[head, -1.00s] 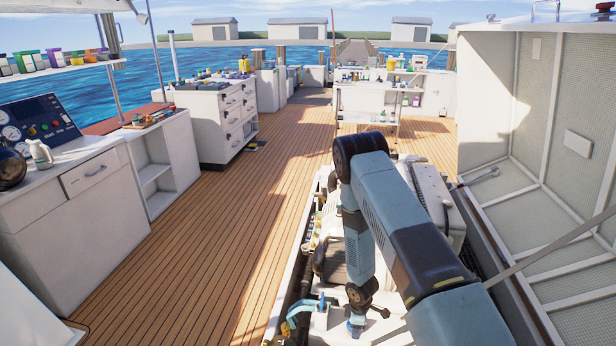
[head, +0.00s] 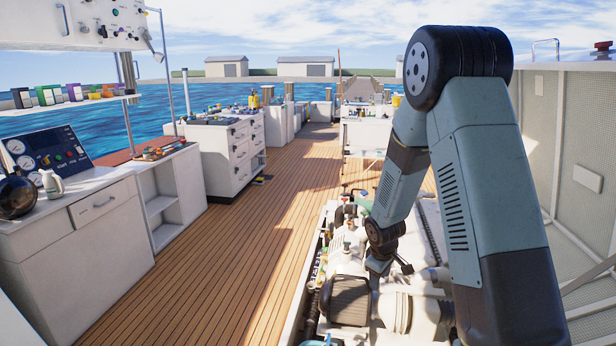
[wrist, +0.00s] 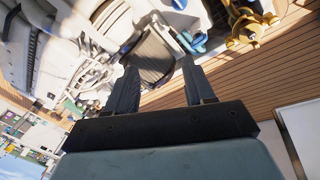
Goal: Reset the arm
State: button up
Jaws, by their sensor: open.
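My arm (head: 465,150) is raised and bent, its elbow high at the upper right of the head view and its forearm slanting down over the engine. My gripper (wrist: 158,68) shows in the wrist view with two dark fingers spread apart and nothing between them. In the head view the end of my arm is above the engine, and the fingers are hard to make out. The white engine (head: 405,310) lies in the open hatch below; its dark ribbed part (wrist: 152,55) shows beyond the fingertips in the wrist view.
The raised hatch cover (head: 585,180) stands on the right, close to my arm. White cabinets (head: 85,240) with a gauge panel (head: 45,148) line the left. The wooden deck (head: 235,260) between cabinets and hatch is clear. A brass-coloured fitting (wrist: 250,28) is near the gripper.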

jog(key=s+d+r+m, duration=0.15)
jog(key=s+r, duration=0.25)
jog(key=r, duration=0.4)
jog(key=s+r+m+t, duration=0.15)
jog(key=s+r, duration=0.25)
jog(key=r, duration=0.4)
jog(key=s+d+r+m, duration=0.1)
jog(key=s+r+m, duration=0.15)
jog(key=r, duration=0.45)
jog(key=s+r+m, duration=0.1)
jog(key=s+r, duration=0.2)
jog(key=s, duration=0.4)
jog(key=s+r+m+t, duration=0.1)
jog(key=s+r, duration=0.3)
jog(key=s, duration=0.3)
jog(key=s+r+m+y, duration=0.1)
jog(key=s+r, duration=0.3)
jog(key=s, duration=0.3)
jog(key=shift+a+r+m, duration=0.15)
jog(key=shift+a+m, duration=0.15)
jog(key=shift+m, duration=0.05)
jog(key=shift+t, duration=0.25)
